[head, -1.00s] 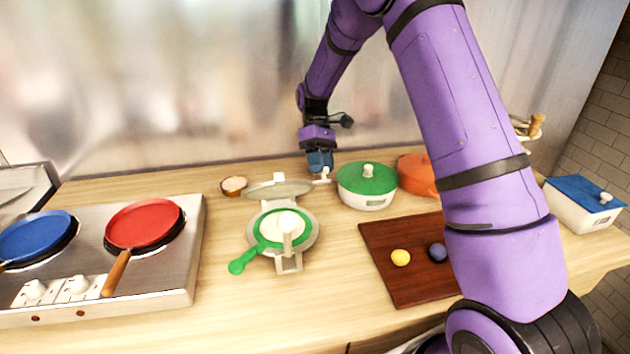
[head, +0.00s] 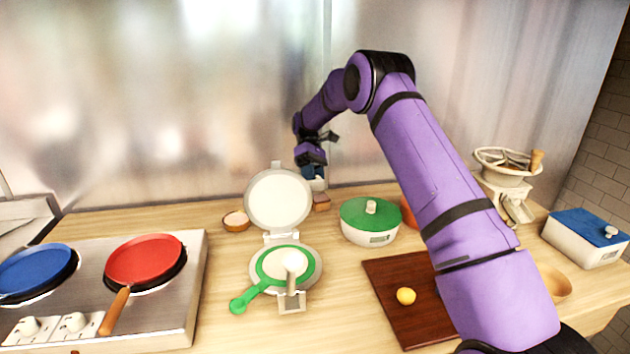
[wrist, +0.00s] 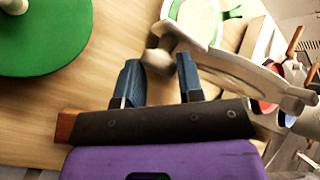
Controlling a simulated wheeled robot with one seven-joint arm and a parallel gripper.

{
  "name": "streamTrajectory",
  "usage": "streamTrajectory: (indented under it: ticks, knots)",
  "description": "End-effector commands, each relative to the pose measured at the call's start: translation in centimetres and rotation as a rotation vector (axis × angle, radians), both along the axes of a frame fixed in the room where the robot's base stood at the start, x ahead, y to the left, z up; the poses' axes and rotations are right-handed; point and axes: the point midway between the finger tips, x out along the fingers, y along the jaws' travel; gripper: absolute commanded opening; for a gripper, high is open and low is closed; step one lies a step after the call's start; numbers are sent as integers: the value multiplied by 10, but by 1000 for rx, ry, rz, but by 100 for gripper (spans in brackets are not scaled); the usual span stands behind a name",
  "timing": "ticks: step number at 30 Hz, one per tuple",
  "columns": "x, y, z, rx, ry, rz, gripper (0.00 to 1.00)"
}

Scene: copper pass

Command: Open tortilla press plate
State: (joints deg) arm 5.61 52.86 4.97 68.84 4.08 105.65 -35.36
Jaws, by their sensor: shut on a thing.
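The tortilla press (head: 313,266) stands on the counter with its upper plate (head: 280,198) raised, about upright at the back, its pale inner face showing. On the base lies a green-rimmed round piece with a green handle (head: 243,302). A white-knobbed lever (head: 292,270) stands at the press's front. My gripper (head: 313,178) is to the right of the raised plate. In the wrist view my gripper (wrist: 158,78) is shut on the press plate's pale knob (wrist: 157,60), which is partly blurred and partly hidden between the fingers.
A green-lidded pot (head: 370,222) stands right of the press, with a dark board (head: 395,290) and a yellow ball (head: 406,296) in front. A small bowl (head: 236,222) is left of the plate. A stove with blue and red pans (head: 145,262) is further left.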

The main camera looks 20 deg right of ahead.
Motion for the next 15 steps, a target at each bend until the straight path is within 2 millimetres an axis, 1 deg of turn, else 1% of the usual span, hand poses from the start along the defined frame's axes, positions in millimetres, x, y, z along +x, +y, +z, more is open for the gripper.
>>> streamTrajectory:
  ticks: [1,7,15]
  knots:
    - [0,-10,-14,-8,34,-6,0]
    - [7,-11,-18,4,94,-6,0]
    - [10,-12,-20,9,119,-6,0]
